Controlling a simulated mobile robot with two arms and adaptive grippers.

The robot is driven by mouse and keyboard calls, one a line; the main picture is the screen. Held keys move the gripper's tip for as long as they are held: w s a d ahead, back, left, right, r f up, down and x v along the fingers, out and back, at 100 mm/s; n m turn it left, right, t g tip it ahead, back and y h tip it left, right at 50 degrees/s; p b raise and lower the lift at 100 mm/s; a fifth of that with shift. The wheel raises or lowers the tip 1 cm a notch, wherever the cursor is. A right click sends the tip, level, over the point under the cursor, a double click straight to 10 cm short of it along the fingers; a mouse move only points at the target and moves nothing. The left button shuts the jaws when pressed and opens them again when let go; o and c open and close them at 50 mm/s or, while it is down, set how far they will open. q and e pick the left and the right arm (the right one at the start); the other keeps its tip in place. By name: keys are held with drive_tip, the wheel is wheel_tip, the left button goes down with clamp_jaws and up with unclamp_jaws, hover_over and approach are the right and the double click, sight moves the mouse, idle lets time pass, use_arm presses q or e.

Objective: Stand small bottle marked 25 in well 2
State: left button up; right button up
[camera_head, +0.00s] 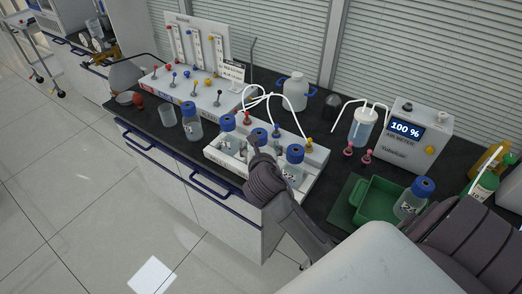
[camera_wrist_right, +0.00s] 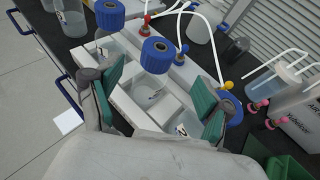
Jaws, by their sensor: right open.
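A white rack (camera_head: 213,154) with a row of wells stands on the dark bench. Blue-capped small bottles stand in it: one at the left (camera_head: 228,125), one in the middle (camera_head: 257,137) and one at the right (camera_head: 295,155). I cannot read 25 on any of them. My right gripper (camera_wrist_right: 165,90) is open. Its teal-padded fingers are on either side of the middle bottle's well in the wrist view, with that bottle's cap (camera_wrist_right: 157,55) just beyond them. In the head view my right gripper hides part of the rack. My left gripper is not in view.
Another blue-capped bottle (camera_head: 192,122) and a clear beaker (camera_head: 167,116) stand left of the rack. Tubes arch behind the rack, near a gas meter (camera_head: 412,135). The bench's front edge is close.

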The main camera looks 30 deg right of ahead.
drive_tip(key=s+a+f+m+y, duration=0.2)
drive_tip(key=a+f+m+y, duration=0.4)
drive_tip(key=a+f+m, duration=0.45)
drive_tip(key=s+a+f+m+g, duration=0.1)
drive_tip(key=s+f+m, duration=0.15)
drive_tip(key=f, duration=0.45)
drive_tip(key=s+f+m+g, duration=0.1)
drive_tip(key=s+f+m, duration=0.15)
drive_tip(key=f, duration=0.45)
drive_tip(key=s+f+m+g+y, duration=0.1)
drive_tip(key=s+f+m+g, duration=0.4)
drive_tip(key=s+f, duration=1.3)
drive_tip(key=s+d+f+m+g, duration=0.1)
drive_tip(key=s+f+m, duration=0.2)
drive_tip(key=s, duration=0.7)
drive_tip(key=s+d+f+m+g, duration=0.1)
drive_tip(key=s+f+m+g, duration=0.1)
drive_tip(key=s+f, duration=0.4)
drive_tip(key=s+m, duration=0.1)
drive_tip(key=s, duration=0.3)
drive_tip(key=shift+f+m, duration=0.15)
drive_tip(key=shift+m, duration=0.2)
